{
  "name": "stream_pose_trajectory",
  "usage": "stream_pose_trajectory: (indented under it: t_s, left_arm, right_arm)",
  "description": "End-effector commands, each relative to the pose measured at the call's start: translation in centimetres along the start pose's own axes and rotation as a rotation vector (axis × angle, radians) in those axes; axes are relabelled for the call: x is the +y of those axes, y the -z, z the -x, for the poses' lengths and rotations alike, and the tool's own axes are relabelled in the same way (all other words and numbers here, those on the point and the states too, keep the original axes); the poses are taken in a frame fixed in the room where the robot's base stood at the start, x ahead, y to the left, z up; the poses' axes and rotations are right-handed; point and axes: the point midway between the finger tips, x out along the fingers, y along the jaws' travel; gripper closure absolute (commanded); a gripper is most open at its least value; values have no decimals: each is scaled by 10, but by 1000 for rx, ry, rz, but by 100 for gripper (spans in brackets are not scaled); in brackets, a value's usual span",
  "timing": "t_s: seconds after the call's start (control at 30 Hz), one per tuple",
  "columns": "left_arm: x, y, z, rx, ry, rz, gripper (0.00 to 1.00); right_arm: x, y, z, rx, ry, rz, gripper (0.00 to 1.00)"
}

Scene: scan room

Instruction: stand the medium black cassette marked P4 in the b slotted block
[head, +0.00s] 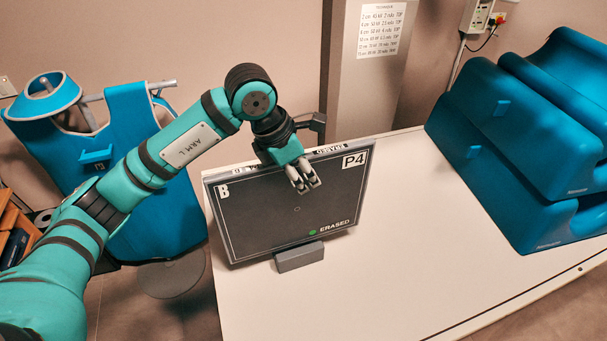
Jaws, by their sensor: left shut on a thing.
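The black cassette (290,215) is marked P4 at its top right, B at its top left and ERASED beside a green dot. It stands close to upright over the white table. My left gripper (304,180) is shut on its top edge, with fingers down over the front face. A small grey block (299,258) is at the cassette's lower edge and overlaps it in the picture. The slot is hidden, and I cannot tell whether the cassette is fully seated. No b mark shows on the block. My right gripper is out of view.
The white table (420,255) is clear in front and to the right of the cassette. Large blue cushions (510,150) are stacked at the right. A grey column (365,90) with a paper notice stands behind. A blue apron (150,150) hangs at the left.

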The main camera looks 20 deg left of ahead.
Motion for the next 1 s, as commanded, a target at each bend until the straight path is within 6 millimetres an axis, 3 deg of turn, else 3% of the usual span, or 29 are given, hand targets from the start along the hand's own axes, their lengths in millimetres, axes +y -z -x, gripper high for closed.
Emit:
stream_pose_trajectory:
  t_s: [1.0]
  left_arm:
    - [0, 11, -29, -5, -3, -1, 100]
  right_arm:
    - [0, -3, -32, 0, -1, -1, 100]
